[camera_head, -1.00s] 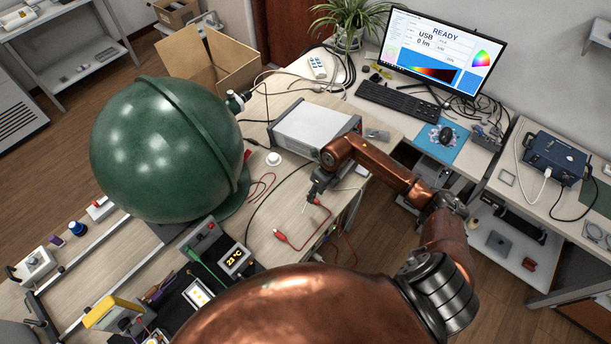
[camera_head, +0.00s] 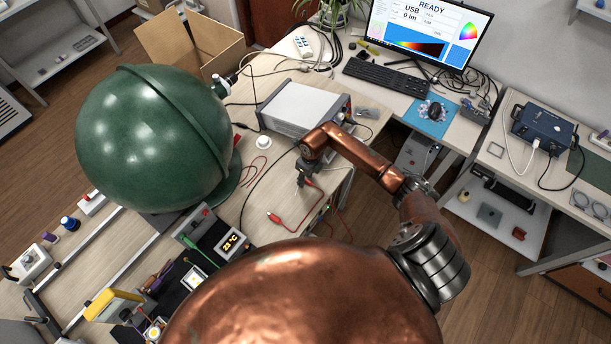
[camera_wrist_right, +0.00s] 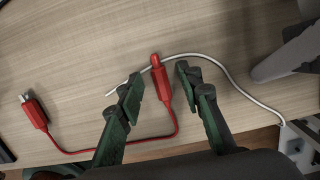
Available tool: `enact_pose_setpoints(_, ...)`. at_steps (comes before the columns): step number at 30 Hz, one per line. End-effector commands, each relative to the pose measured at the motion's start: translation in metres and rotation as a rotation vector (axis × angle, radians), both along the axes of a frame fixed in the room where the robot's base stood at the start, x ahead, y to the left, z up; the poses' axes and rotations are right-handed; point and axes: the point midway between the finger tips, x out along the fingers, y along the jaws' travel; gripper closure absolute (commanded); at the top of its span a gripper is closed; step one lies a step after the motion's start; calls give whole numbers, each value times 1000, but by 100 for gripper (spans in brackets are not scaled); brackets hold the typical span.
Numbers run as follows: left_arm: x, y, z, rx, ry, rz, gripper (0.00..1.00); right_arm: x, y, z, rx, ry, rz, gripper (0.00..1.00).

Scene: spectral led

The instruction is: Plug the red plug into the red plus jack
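A red plug (camera_wrist_right: 160,80) with a red lead lies on the wooden table, between the spread fingers of my right gripper (camera_wrist_right: 160,86). The fingers are apart and I see a gap on each side of it. In the head view my right gripper (camera_head: 301,184) points down over the table near its right edge. The lead loops to another red end with a metal tip (camera_wrist_right: 36,114), which also lies on the table in the head view (camera_head: 274,218). A small grey box (camera_head: 192,227) has a red spot that may be the red jack; its marking is too small to read. My left gripper is not in view.
A white cable (camera_wrist_right: 235,84) runs past the red plug. A large green sphere (camera_head: 150,135) stands left of my right gripper, and a grey-white instrument box (camera_head: 290,106) behind it.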

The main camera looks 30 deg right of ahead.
Motion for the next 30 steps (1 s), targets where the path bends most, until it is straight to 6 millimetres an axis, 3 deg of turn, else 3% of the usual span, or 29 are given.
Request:
enact_pose_setpoints(4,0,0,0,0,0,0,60,0,-1,0,0,0,-1,68)
enact_pose_setpoints(18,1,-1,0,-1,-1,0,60,-1,-1,0,0,0,-2,100)
enact_pose_setpoints(22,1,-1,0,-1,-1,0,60,-1,-1,0,0,0,-2,100)
enact_pose_setpoints(23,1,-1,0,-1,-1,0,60,-1,-1,0,0,0,-2,89)
enact_pose_setpoints(28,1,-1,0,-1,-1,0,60,-1,-1,0,0,0,-2,100)
enact_pose_setpoints(30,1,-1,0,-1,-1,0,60,0,-1,0,0,0,-2,100)
